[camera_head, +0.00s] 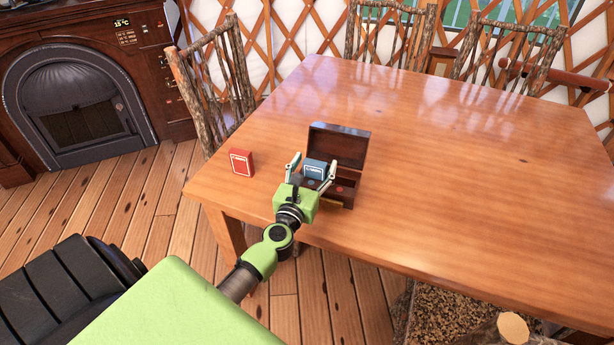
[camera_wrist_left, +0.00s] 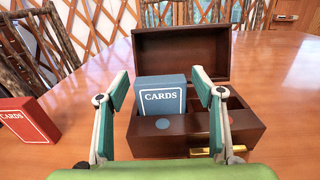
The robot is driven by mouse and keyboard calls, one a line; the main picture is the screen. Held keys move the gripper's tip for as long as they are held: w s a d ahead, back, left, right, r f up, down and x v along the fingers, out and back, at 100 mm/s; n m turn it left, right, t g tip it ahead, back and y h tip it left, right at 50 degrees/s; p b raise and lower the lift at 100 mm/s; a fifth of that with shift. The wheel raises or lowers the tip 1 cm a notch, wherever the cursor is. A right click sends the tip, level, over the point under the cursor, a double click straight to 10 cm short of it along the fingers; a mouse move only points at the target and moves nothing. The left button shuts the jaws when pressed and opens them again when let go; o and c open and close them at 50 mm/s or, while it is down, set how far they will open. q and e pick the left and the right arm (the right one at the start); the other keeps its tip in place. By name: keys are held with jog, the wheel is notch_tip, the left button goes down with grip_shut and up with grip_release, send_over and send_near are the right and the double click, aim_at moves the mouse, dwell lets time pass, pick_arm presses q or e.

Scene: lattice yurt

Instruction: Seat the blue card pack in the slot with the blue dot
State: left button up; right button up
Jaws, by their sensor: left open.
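The blue card pack (camera_wrist_left: 162,97) stands upright in the left compartment of the open dark wooden box (camera_wrist_left: 190,145). It also shows in the head view (camera_head: 315,168). A blue dot (camera_wrist_left: 162,124) marks the box directly in front of the pack; the pack's lower end is hidden behind the box front. My left gripper (camera_head: 311,172) is open, with one finger on each side of the pack. In the left wrist view its fingertips (camera_wrist_left: 162,82) look apart from the pack. My right gripper is in neither view.
A red card pack (camera_head: 242,162) stands on the table (camera_head: 440,150) left of the box. The box lid (camera_head: 338,145) is raised at the back. The box's right compartment (camera_wrist_left: 235,103) looks empty. The table to the right is clear. Rustic chairs (camera_head: 217,75) stand around it.

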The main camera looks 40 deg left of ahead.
pick_arm(q)
jog(key=b+v, duration=0.1)
jog(key=v, duration=0.9)
jog(key=shift+s+f+b, duration=0.2)
jog(key=shift+s+b, duration=0.1)
jog(key=shift+b, duration=0.05)
jog(key=shift+s+d+r, duration=0.15)
jog(key=shift+s+d, duration=0.05)
jog(key=shift+s, duration=0.3)
